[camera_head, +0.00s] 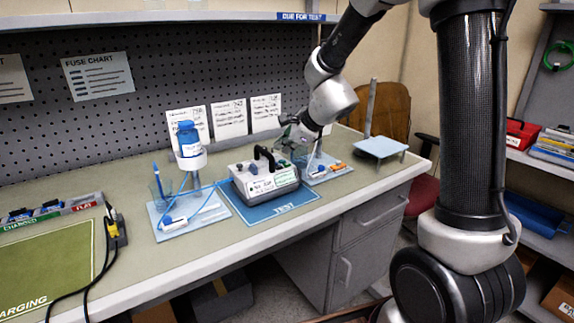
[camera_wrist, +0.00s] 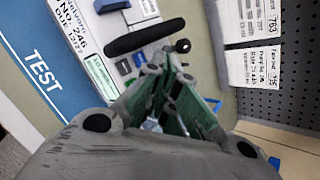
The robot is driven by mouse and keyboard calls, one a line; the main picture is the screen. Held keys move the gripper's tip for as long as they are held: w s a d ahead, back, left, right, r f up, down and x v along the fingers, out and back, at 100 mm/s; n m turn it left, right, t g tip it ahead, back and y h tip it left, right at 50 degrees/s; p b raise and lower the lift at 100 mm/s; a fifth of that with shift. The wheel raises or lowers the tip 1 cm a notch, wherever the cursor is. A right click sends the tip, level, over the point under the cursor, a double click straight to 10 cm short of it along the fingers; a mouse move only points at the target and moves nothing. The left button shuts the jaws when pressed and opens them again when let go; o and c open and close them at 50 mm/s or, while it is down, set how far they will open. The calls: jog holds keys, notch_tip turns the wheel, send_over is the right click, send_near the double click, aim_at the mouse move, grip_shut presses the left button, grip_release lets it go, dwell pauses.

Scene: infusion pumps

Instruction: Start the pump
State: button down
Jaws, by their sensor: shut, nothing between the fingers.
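The pump (camera_head: 262,184) is a grey box with a black handle on top, standing on a blue mat marked TEST (camera_head: 291,202). In the wrist view the pump (camera_wrist: 85,30) shows its white label, a green panel, a blue part and the black handle (camera_wrist: 145,36). My gripper (camera_head: 281,140) is at the right rear of the pump, near its upper edge. In the wrist view my shut, empty fingers (camera_wrist: 158,125) show green pads and lie close beside the pump. I cannot tell whether they touch it. My gripper hides part of the pump's near side there.
Another pale tray (camera_head: 335,172) lies right of the pump. A small raised stand (camera_head: 380,148) is at the right end. Printed cards (camera_head: 229,119) stand along the pegboard.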

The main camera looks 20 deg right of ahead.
aim_at(285, 165)
jog(key=shift+f, duration=1.05)
dwell(0.7)
jog(key=shift+f, duration=0.4)
jog(key=shift+f, duration=0.45)
dwell(0.5)
jog(key=shift+r, duration=0.9)
jog(key=shift+r, duration=0.1)
jog(key=shift+r, duration=2.4)
